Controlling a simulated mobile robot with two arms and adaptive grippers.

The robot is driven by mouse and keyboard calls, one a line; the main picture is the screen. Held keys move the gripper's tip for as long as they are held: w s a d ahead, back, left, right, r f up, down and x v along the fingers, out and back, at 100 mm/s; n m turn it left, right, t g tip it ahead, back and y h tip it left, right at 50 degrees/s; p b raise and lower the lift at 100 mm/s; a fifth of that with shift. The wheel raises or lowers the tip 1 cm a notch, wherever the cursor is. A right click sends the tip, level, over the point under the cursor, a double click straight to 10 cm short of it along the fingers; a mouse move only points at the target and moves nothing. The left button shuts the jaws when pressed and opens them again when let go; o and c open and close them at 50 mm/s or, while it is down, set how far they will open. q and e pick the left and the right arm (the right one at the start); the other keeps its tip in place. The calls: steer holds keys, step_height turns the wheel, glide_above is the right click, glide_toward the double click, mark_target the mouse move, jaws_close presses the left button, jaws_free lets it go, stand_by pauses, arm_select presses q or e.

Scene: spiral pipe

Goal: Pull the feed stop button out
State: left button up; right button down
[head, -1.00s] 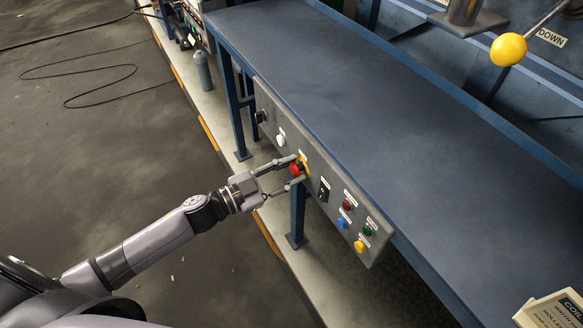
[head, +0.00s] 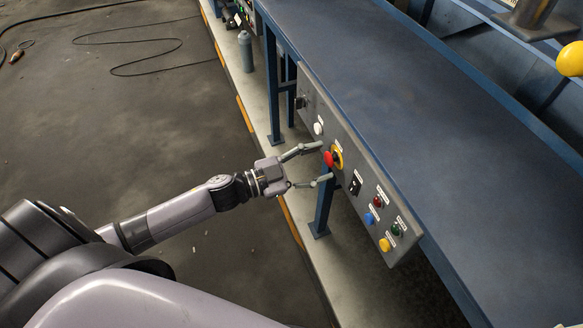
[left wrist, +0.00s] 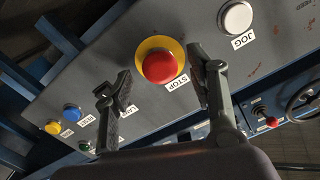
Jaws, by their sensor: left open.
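The feed stop button (head: 329,159) is a red mushroom head on a yellow ring, on the grey control panel (head: 318,104) along the table edge. In the head view a dark strip shows between the red head and the ring. In the left wrist view the button (left wrist: 160,66) is near the centre, with a STOP label beside it. My left gripper (head: 326,162) is open, facing the panel. Its fingers (left wrist: 158,68) are on either side of the button in the picture, with gaps. Touch with the panel cannot be told. My right gripper is out of view.
A white jog button (left wrist: 236,17) sits close by on the panel. A black switch (head: 355,184) and red, blue, green and yellow buttons line the other side. The long blue table (head: 430,130) is bare. A table leg (head: 322,208) stands below the panel.

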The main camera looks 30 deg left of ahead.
arm_select(q)
steer(key=v, duration=1)
steer(key=shift+s+a, duration=0.2)
steer(key=shift+s, duration=0.05)
steer(key=w+a+f+n+y, duration=0.1)
steer(key=a+f+n+y, duration=0.6)
steer(key=f, duration=0.7)
steer(key=s+a+f+n+g+y+p, duration=0.1)
steer(key=s+a+f+y, duration=0.15)
steer(key=f, duration=0.55)
steer(key=s+a+f+g+y, duration=0.1)
steer(key=s+a+f, duration=0.1)
steer(key=s+f, duration=0.35)
steer(key=s+d+f+n+g+y, duration=0.1)
steer(key=s+f+g, duration=0.2)
steer(key=s+f, duration=0.3)
steer(key=s+d+f+n+g+y, duration=0.15)
steer(key=s+f, duration=0.25)
steer(key=f, duration=0.4)
steer(key=s+d+f+g, duration=0.3)
steer(key=s+d+f, duration=0.1)
steer(key=s, duration=0.4)
steer(key=s+d+f+g+h+p, duration=0.1)
steer(key=s+d+f+g, duration=0.2)
steer(key=s+d, duration=0.2)
steer(key=s, duration=0.3)
steer(key=shift+s+f, duration=0.4)
